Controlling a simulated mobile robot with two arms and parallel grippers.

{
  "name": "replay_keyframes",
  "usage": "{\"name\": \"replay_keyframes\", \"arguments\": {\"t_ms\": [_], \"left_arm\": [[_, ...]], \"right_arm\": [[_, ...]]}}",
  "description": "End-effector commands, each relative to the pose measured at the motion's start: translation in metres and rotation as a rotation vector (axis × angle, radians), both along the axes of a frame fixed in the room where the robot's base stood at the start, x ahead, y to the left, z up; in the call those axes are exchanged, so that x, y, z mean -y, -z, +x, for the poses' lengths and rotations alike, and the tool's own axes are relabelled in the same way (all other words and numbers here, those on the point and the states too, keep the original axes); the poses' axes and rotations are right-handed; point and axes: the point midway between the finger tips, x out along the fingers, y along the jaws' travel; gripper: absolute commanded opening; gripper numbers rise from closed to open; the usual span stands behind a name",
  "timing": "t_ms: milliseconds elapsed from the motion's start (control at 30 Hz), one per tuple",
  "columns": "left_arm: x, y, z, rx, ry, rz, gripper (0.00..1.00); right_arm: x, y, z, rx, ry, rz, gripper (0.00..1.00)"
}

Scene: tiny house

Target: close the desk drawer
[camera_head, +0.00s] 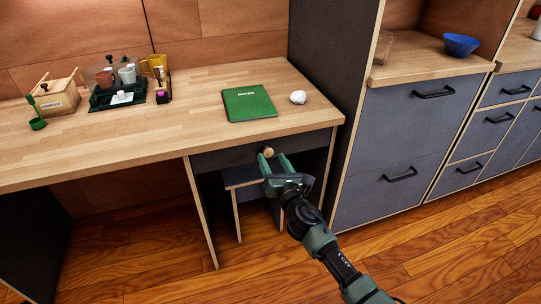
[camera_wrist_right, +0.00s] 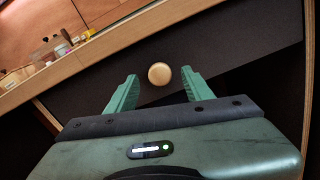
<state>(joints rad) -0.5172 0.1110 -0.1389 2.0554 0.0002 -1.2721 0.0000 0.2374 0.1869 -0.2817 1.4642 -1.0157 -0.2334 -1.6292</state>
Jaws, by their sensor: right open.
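The desk drawer (camera_head: 225,157) has a dark grey front and sits under the right part of the wooden desk top. Its front also shows in the right wrist view (camera_wrist_right: 225,65). It looks close to flush under the desk edge; I cannot tell whether a small gap is left. A round wooden knob (camera_head: 268,151) is at the middle of the front. My right gripper (camera_head: 275,158) is open in front of the drawer. In the wrist view the knob (camera_wrist_right: 159,74) appears between its two green fingers, with no clear contact. My left gripper is out of view.
A green notebook (camera_head: 249,103) and a white crumpled object (camera_head: 298,97) lie on the desk (camera_head: 190,125). A dark rack with cups (camera_head: 120,95) and a wooden box (camera_head: 57,97) stand farther left. A stool (camera_head: 243,177) is under the drawer. A tall cabinet (camera_head: 395,140) stands to the right.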

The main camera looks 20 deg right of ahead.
Motion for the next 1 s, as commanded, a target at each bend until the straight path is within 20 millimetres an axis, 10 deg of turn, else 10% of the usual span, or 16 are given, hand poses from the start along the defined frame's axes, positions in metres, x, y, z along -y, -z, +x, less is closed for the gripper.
{"name": "replay_keyframes", "arguments": {"t_ms": [300,1000], "left_arm": [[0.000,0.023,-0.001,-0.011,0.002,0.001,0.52],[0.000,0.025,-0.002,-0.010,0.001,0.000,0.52]], "right_arm": [[0.001,0.000,-0.047,-0.001,-0.001,-0.001,0.52],[0.011,0.018,-0.065,-0.053,0.051,0.159,0.52]]}}
